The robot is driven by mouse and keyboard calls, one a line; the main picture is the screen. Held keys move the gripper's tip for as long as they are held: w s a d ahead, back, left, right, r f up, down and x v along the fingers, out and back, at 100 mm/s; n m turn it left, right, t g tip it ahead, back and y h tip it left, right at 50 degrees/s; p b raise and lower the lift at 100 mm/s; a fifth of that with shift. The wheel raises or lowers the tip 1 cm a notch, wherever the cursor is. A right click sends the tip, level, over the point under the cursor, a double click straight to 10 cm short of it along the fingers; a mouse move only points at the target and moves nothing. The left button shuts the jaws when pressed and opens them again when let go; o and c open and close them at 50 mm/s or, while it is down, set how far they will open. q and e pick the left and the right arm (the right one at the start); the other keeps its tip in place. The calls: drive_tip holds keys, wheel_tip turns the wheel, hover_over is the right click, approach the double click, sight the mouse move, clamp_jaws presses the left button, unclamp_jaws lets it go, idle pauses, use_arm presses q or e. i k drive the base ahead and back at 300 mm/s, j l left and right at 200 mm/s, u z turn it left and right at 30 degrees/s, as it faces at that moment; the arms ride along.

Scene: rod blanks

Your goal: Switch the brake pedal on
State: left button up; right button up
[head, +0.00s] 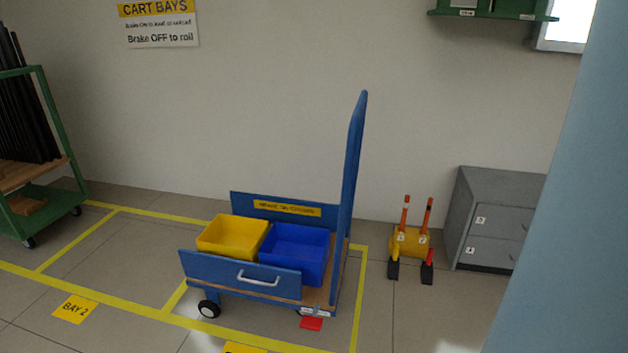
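A blue cart (228,276) with a tall upright blue handle frame (353,155) stands inside a yellow-lined floor bay. A small red pedal (311,323) sticks out low at the cart's near right corner, just above the floor, beside a small white label plate. It looks like the brake pedal; at this size I cannot tell whether it is up or pressed down. Neither of my grippers is in view.
The cart carries a yellow bin (232,236) and a blue bin (293,252). A yellow unit with two orange levers (409,241) and a grey drawer cabinet (492,218) stand to the right. A green rack (45,203) is at left. Floor in front of the pedal is clear.

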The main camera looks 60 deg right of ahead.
sight(311, 323)
drive_tip(key=z, duration=1.5)
